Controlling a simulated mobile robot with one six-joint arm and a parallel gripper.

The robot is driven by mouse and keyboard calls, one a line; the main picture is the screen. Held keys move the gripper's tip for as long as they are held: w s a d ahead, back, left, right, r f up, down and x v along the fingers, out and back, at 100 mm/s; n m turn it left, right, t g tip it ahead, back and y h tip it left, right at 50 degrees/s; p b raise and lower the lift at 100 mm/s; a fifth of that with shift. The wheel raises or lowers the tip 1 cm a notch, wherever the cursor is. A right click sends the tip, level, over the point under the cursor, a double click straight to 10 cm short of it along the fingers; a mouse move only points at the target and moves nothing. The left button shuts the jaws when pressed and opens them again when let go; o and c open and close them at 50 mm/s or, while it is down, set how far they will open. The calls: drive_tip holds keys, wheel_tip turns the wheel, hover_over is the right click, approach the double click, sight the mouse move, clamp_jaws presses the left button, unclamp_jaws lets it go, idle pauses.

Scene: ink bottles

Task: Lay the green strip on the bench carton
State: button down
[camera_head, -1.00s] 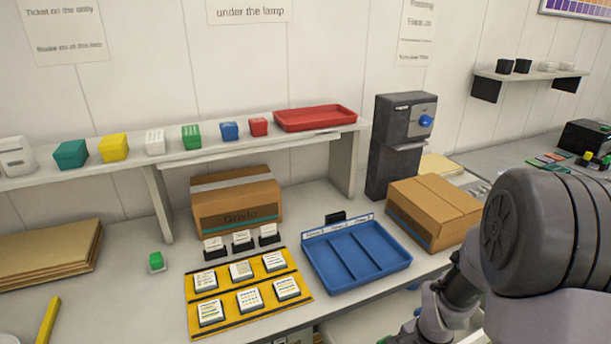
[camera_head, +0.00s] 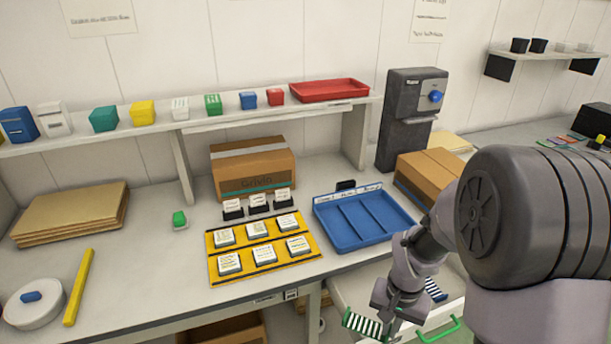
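A green-and-white striped strip (camera_head: 362,324) shows at the bottom edge, just left of my gripper (camera_head: 393,324). I cannot tell whether the fingers touch or hold it. My gripper points down in front of the bench edge, and its fingertips are not clear. A brown carton (camera_head: 253,182) with a grey tape band and a dark green label band stands on the bench under the shelf, its top bare of any strip. A second brown carton (camera_head: 430,174) stands at the right, partly behind my arm.
A yellow mat (camera_head: 238,244) with several white labelled blocks lies before the carton, with small black holders behind it. A blue tray (camera_head: 328,217) is to the right. The shelf (camera_head: 235,120) overhangs.

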drive_tip(key=a+n, duration=0.1)
drive_tip(key=w+a+r+n, duration=0.1)
drive_tip(key=a+n, duration=0.1)
drive_tip(key=w+a+r+n, duration=0.1)
drive_tip(key=a+n, duration=0.1)
drive_tip(key=shift+r, duration=0.25)
idle(0.3)
